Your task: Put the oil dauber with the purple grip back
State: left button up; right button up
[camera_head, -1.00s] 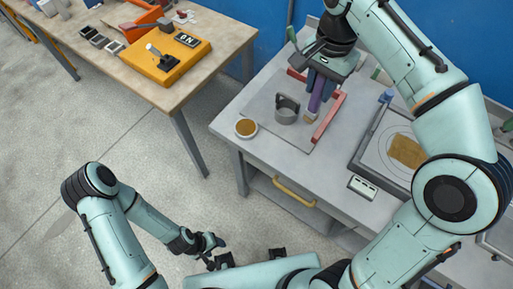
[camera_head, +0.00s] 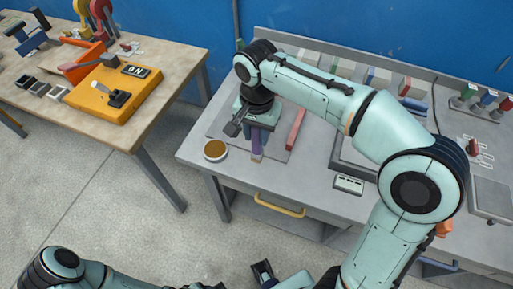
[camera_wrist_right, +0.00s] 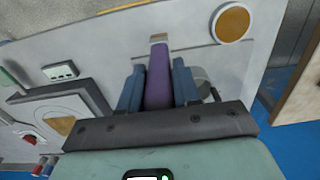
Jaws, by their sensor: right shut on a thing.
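My right gripper (camera_head: 257,131) is shut on the oil dauber with the purple grip (camera_head: 257,146), above the left part of the grey bench. In the right wrist view the purple grip (camera_wrist_right: 158,85) sits between the two blue fingers (camera_wrist_right: 158,88), with the pale dauber end pointing away from the gripper. A grey ring-shaped holder (camera_wrist_right: 203,85) shows partly behind the finger on the right of that view; the arm hides it in the head view. Whether the dauber touches anything is not clear.
A round dish of brown-yellow content (camera_head: 215,150) stands left of the dauber. A red bar (camera_head: 295,128) stands to its right. A small white device (camera_head: 348,185) lies near the bench front. A wooden table (camera_head: 150,110) with an orange switch box (camera_head: 120,95) is at left.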

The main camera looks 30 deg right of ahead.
aim_at(257, 146)
jog(key=shift+f+b, duration=0.4)
jog(key=shift+f, duration=2.5)
jog(key=o, duration=1)
jog(key=shift+o, duration=0.2)
notch_tip(257, 146, up, 12)
jog(key=shift+r+p, duration=0.15)
jog(key=shift+p, duration=1.1)
